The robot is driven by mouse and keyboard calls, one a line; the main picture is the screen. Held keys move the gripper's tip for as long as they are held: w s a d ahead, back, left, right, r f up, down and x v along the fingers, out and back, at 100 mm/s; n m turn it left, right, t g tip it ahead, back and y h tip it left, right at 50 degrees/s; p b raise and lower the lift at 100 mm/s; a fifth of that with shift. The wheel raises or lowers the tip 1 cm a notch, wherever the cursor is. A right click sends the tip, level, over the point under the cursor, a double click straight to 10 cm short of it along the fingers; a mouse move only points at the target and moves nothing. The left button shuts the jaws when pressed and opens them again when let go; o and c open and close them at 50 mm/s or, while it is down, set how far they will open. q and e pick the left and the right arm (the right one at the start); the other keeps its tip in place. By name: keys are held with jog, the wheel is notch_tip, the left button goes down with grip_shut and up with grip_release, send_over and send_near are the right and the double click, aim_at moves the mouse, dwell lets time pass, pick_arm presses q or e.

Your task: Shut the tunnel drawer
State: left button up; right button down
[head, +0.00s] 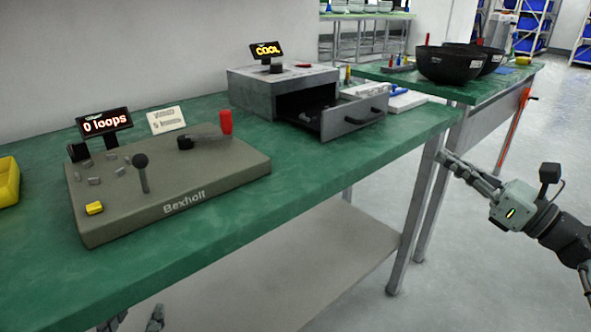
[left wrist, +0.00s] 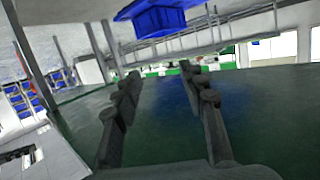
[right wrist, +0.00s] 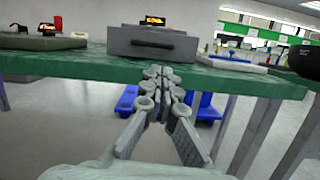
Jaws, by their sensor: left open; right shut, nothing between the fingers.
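The tunnel (head: 262,92) is a grey box on the green bench, with a small display reading "COOL" on top. Its drawer (head: 345,118) is pulled out to the front right, with a dark handle (head: 367,116). Small dark items lie inside it, too small to tell. The drawer front also shows in the right wrist view (right wrist: 180,45). My right gripper (head: 441,155) is shut and empty, off the bench edge, right of and below the drawer, apart from it. My left gripper (head: 140,322) is open at the bottom edge of the head view, low in front of the bench; its fingers (left wrist: 160,80) are spread with nothing between.
A Bexholt panel (head: 180,190) with levers and a "0 loops" display fills the bench's left part. A yellow bin (head: 8,182) is at far left. A white tray (head: 402,101) lies behind the drawer. Black bowls (head: 447,65) stand on the neighbouring bench. The floor beside my right arm is clear.

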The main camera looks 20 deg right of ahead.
jog(key=n, duration=0.1)
jog(key=p, duration=0.2)
send_near(375, 119)
jog(key=shift+g, duration=0.3)
jog(key=x, duration=0.5)
jog(key=shift+w+r, duration=0.3)
jog(key=shift+w, duration=0.05)
pick_arm(q)
jog(key=s+a+f+g+y, duration=0.3)
jog(key=s+a+f+g, duration=0.2)
jog(key=a+f, duration=0.2)
jog(key=shift+s+a+f+n, duration=0.2)
jog(key=shift+f+n, duration=0.1)
jog(key=shift+n, duration=0.1)
pick_arm(e)
jog(key=shift+w+a, duration=0.2)
jog(key=shift+w, duration=0.3)
